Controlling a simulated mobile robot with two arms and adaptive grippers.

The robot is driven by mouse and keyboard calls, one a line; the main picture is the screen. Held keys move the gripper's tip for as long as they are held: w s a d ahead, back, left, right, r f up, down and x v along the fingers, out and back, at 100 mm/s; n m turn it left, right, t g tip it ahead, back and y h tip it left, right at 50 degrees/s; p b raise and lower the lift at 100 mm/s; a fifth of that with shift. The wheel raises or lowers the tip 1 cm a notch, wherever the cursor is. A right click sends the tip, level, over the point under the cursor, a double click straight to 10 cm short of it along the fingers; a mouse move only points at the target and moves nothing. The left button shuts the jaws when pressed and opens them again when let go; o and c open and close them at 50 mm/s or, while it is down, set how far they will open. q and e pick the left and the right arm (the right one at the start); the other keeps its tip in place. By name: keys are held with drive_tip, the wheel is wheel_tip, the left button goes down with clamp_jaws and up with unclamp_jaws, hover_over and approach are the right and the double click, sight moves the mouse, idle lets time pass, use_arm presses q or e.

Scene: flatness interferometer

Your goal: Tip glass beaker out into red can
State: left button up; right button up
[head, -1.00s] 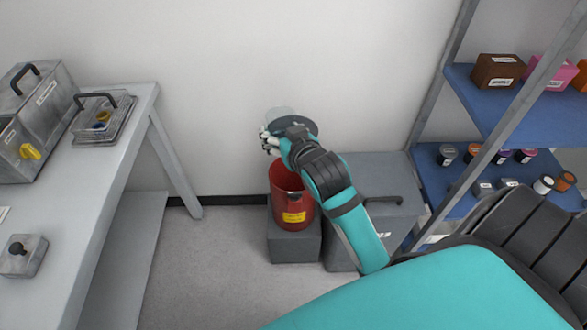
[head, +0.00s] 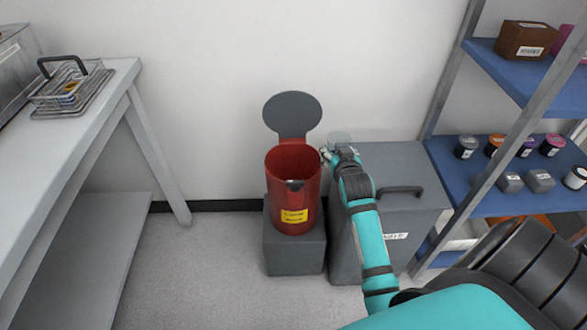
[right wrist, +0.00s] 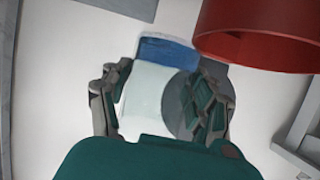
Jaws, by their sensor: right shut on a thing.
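The red can (head: 293,205) stands on a grey block, its round dark lid (head: 292,113) standing open at the back. My right gripper (head: 329,154) is just right of the can's rim, at about rim height. It is shut on the clear glass beaker (right wrist: 147,100), which shows pale between the fingers in the right wrist view. A blue patch shows at the beaker's far end; I cannot tell whether it is contents. In the head view the beaker is faint and its tilt is unclear. The can's inside is mostly hidden. My left gripper is not in view.
A grey cabinet (head: 407,226) with a black handle stands right of the can, under my right arm. A blue-shelved rack (head: 470,178) with small jars is farther right. A grey table (head: 90,115) with a wire basket (head: 68,88) is at left. Floor between is clear.

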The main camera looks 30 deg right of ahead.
drive_tip(key=shift+d+f, duration=0.4)
drive_tip(key=shift+f, duration=0.2)
drive_tip(key=shift+a+r, duration=0.1)
drive_tip(key=shift+a, duration=0.05)
